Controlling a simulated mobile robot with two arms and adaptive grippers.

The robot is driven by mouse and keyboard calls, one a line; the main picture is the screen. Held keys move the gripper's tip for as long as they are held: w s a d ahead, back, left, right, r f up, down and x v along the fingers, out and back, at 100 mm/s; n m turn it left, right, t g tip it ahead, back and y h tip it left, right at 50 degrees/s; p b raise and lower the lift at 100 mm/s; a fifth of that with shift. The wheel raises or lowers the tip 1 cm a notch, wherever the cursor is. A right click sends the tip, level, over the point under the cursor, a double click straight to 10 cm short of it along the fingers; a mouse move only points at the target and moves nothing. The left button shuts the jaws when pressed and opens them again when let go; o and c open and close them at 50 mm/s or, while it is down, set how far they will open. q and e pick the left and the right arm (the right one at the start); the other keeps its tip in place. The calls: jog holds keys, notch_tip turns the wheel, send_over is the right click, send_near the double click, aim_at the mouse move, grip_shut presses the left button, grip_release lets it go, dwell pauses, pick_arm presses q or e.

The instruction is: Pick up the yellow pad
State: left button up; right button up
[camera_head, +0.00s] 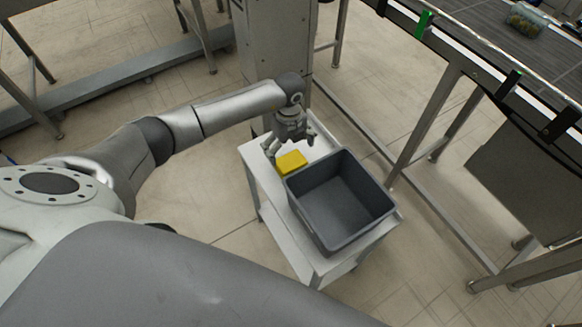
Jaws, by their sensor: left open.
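The yellow pad (291,162) lies flat on the far left part of the small white table (264,178), beside the grey crate. My left gripper (288,147) reaches in from the left and hangs just above and behind the pad, with its fingers pointing down. It is open, and nothing shows between its fingers. I cannot tell whether a fingertip touches the pad. My right gripper is not in view.
An empty grey crate (377,189) stands on the table, right of the pad. A conveyor (478,27) carrying a clear container (526,20) runs along the upper right. A grey metal cabinet (268,42) stands behind the table.

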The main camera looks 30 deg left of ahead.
aim_at(291, 161)
pick_arm(q)
jog(key=shift+f, duration=0.3)
jog(key=f+b, duration=0.4)
jog(key=shift+d, duration=0.25)
jog(key=shift+f+b, duration=0.3)
jog(key=shift+b, duration=0.05)
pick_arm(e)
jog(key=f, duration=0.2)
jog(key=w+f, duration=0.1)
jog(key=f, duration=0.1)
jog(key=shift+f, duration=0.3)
pick_arm(q)
jog(key=shift+c, duration=0.3)
jog(key=c, duration=1)
